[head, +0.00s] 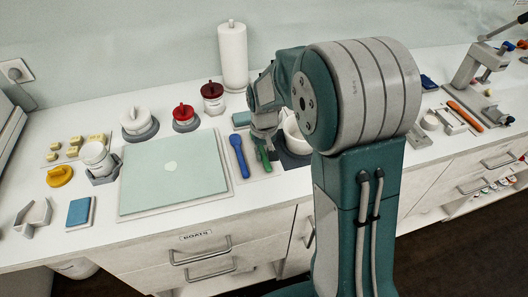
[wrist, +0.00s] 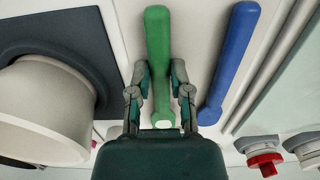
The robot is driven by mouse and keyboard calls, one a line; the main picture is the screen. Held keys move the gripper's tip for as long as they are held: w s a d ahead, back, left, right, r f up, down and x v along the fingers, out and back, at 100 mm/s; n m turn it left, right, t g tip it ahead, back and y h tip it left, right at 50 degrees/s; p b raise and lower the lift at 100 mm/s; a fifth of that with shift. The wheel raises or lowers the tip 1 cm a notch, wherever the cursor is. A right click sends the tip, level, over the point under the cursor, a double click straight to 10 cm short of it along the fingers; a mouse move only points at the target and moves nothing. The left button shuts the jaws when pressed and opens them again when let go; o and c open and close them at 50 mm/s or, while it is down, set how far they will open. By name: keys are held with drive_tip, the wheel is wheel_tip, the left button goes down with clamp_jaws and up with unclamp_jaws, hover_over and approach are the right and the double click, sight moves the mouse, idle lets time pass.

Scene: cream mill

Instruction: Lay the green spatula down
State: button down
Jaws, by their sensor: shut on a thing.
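The green spatula (wrist: 157,45) runs lengthwise between the fingers of my gripper (wrist: 160,85) in the wrist view. My gripper is shut on it, with a finger on each side. In the head view the green spatula (head: 264,159) shows just below my gripper (head: 264,138), over the pale mat right of the blue spatula (head: 239,155). The blue spatula also lies to the right in the wrist view (wrist: 229,60), roughly parallel. I cannot tell whether the green spatula touches the mat. Its far end is partly hidden by my gripper.
A white bowl (head: 297,136) on a dark mat stands close to the right of my gripper. A pale green board (head: 172,172) lies left of the blue spatula. Red-topped jars (head: 185,118) and a paper towel roll (head: 233,58) stand behind. The counter's front edge is close.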

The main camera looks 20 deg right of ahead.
drive_tip(key=shift+c, duration=2.4)
unclamp_jaws()
wheel_tip(320, 180, up, 12)
drive_tip(key=s+r+t, duration=0.2)
drive_tip(key=s+t, duration=0.1)
drive_tip(key=s, duration=0.8)
drive_tip(key=s+r+t, duration=0.2)
drive_tip(key=s+r, duration=0.1)
drive_tip(key=s, duration=0.8)
drive_tip(key=shift+r+t, duration=0.2)
drive_tip(key=shift+t, duration=0.2)
